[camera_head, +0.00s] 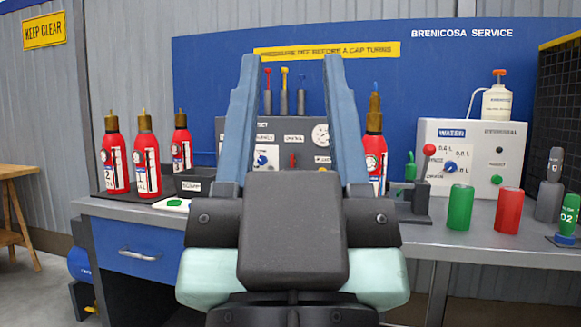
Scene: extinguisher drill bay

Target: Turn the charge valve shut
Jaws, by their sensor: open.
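A grey control panel (232,130) stands on the bench behind my gripper, partly hidden by it. It carries a blue knob (262,158) on a white dial, a small red handle (292,160) and a round gauge (320,134). Labels above the knob and handle are too small to read surely, so I cannot tell for certain which is the charge valve. My gripper (290,62) is open and empty, its two blue fingers pointing up in the picture on either side of the knob and handle. It appears apart from the panel.
Red extinguishers (147,165) stand at left; another red cylinder (375,150) is right of my gripper. Right on the bench (400,240) are a white box labelled WATER (470,150), a green cylinder (460,207) and a red one (508,210). A drawer handle (140,254) projects in front.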

